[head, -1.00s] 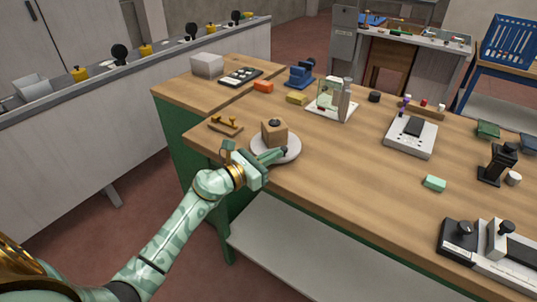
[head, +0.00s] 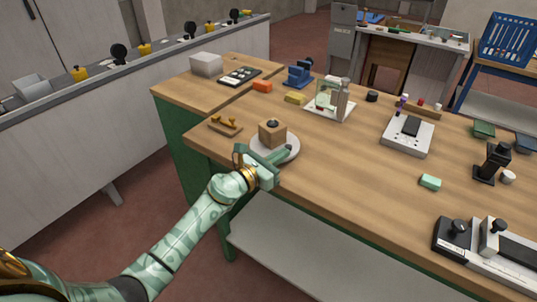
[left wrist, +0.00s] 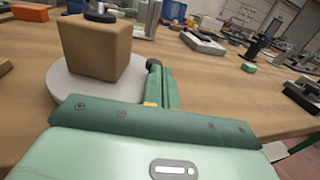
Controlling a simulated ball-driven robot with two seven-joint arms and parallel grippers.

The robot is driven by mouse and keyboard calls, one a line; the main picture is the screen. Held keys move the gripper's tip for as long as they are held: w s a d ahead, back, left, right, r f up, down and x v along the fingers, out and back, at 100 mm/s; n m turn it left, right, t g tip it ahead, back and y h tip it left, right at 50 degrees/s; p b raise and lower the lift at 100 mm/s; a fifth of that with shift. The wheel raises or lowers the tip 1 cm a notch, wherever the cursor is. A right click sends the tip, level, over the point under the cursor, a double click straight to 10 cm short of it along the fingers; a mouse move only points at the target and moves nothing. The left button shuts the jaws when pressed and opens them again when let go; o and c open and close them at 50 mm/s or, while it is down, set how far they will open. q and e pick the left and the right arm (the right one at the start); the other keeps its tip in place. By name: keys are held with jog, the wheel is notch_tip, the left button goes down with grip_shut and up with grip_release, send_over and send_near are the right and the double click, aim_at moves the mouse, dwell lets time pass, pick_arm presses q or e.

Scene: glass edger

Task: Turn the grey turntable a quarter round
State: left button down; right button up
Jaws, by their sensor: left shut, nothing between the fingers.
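The pale grey turntable (head: 256,141), a round disc, lies near the front left corner of the wooden bench. A tan block (head: 271,134) with a black knob on top stands on it; the block also shows in the left wrist view (left wrist: 94,48). My left gripper (head: 287,151) reaches over the near side of the disc. Its fingers are shut and empty, beside the block. In the left wrist view a small dark peg (left wrist: 153,64) shows at the fingertips (left wrist: 157,75); whether they touch is unclear. My right gripper is not in view.
A wooden piece with yellow-brown handles (head: 225,126) lies left of the turntable. Behind are an orange block (head: 262,86), a yellow block (head: 294,98) and a glass-sided stand (head: 330,105). Bare bench top lies right of the disc.

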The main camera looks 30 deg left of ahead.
pick_arm(q)
jog(key=shift+w+d, duration=0.8)
dwell(0.4)
jog(key=shift+s+f, duration=0.1)
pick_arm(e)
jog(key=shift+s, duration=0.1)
